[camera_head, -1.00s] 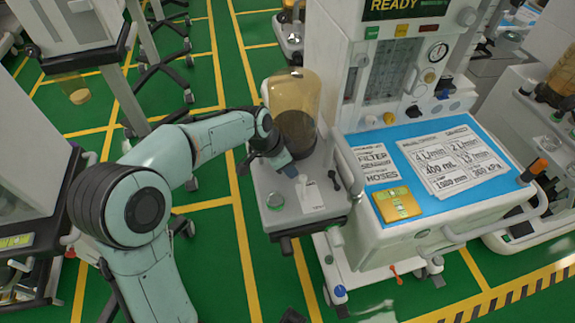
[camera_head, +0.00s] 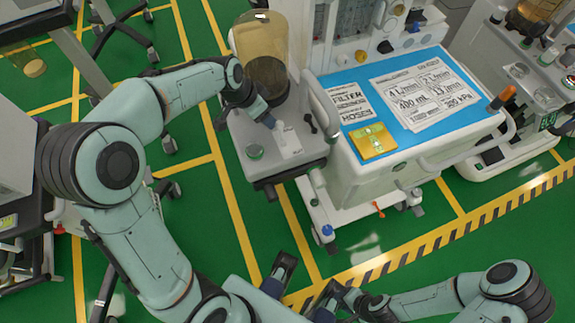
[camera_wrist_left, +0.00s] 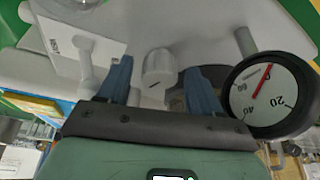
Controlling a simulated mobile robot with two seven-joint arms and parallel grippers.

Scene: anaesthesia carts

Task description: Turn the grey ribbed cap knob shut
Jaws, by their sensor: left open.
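In the left wrist view a pale grey cap knob (camera_wrist_left: 158,66) with a dark line mark on its side sits between the fingertips of my left gripper (camera_wrist_left: 160,75). The blue fingers stand on either side of it, with a gap visible. In the head view my left gripper (camera_head: 264,114) is over the grey side shelf of the machine, beside the tinted canister. It hides the knob there. My right gripper (camera_head: 308,282) is at the bottom of the head view, low over the floor, its dark-tipped fingers apart and empty.
A round gauge (camera_wrist_left: 268,95) stands close right of the knob in the wrist view. The blue worktop (camera_head: 352,92) lies right, with a yellow box (camera_head: 372,141).

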